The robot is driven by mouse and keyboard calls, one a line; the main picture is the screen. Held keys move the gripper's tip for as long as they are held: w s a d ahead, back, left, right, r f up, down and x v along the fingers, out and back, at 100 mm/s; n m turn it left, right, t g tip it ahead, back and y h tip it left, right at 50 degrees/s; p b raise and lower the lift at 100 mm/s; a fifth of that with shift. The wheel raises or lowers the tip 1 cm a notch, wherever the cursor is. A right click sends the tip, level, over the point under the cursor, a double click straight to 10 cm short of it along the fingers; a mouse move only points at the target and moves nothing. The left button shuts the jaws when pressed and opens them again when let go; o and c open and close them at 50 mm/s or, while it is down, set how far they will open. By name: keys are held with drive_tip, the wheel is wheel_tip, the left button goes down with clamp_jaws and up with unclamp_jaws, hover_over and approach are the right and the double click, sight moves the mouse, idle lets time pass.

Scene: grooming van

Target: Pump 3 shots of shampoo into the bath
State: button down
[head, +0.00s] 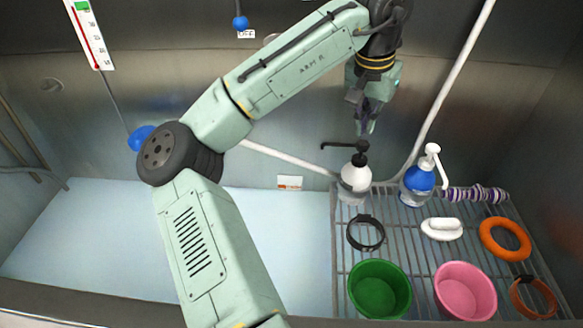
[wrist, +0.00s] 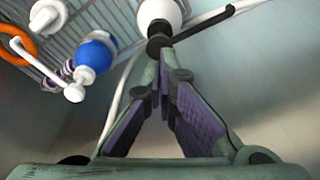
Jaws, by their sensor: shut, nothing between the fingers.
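A white bottle with a black pump (head: 354,181) stands upright on the wire rack. Its long black nozzle points left toward the bath (head: 110,225) in the head view. The bottle also shows at the top of the wrist view (wrist: 162,12). My gripper (head: 366,130) is shut and empty, pointing down right above the black pump head. In the wrist view its fingertips (wrist: 165,68) meet close to the pump head; I cannot tell whether they touch it. A blue bottle with a white pump (head: 418,183) stands to the right. I can read no label saying which is shampoo.
The rack (head: 400,246) also holds a black collar (head: 366,233), a green bowl (head: 379,290), a pink bowl (head: 465,291), a white soap-like bar (head: 442,229), an orange ring (head: 504,239) and a brown collar (head: 533,297). A pale pipe (head: 445,85) rises behind the bottles.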

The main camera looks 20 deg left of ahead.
drive_tip(key=shift+r, duration=2.55)
